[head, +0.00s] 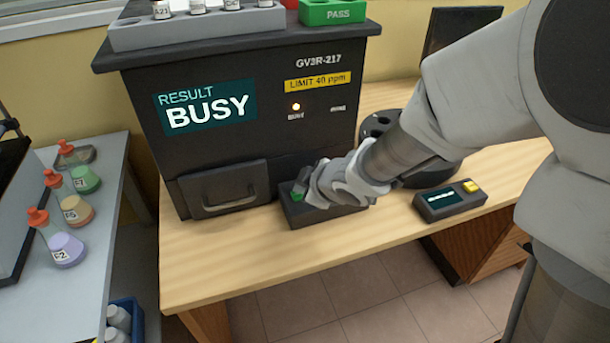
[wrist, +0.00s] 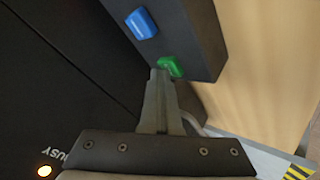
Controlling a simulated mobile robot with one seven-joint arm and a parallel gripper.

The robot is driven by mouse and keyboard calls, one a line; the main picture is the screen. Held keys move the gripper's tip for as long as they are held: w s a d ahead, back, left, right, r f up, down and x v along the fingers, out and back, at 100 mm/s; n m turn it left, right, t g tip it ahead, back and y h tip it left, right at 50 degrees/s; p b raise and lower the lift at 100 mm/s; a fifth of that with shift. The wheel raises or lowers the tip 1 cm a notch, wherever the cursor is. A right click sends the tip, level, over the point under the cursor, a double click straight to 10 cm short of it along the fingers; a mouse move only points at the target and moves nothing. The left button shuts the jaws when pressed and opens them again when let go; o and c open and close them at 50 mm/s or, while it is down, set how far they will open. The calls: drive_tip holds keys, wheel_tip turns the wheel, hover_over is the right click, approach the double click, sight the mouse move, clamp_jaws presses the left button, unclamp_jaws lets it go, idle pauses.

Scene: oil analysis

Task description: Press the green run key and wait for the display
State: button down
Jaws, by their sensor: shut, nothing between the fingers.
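The black analyser (head: 240,140) stands on the wooden bench, and its display (head: 206,106) reads "RESULT BUSY". An amber lamp (head: 296,106) is lit on its front; the lamp also shows in the wrist view (wrist: 44,171). The green run key (wrist: 171,67) sits on a dark key box (wrist: 205,40) beside a blue key (wrist: 141,23). In the head view the green key (head: 297,197) is partly hidden by my gripper (head: 306,184). My gripper is shut and empty, its fingertips (wrist: 158,74) right at the green key's edge. I cannot tell whether they touch it.
A closed drawer (head: 224,187) with a handle is left of the key box. A small device with a yellow button (head: 450,200) lies to the right, near a dark round carousel (head: 380,125). Flasks (head: 75,208) stand on the left table. The bench front is clear.

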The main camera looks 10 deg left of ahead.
drive_tip(key=shift+r+p, duration=0.8)
drive_tip(key=shift+r, duration=0.05)
wheel_tip(320, 180, up, 5)
drive_tip(key=p, duration=0.5)
drive_tip(key=shift+r, duration=0.1)
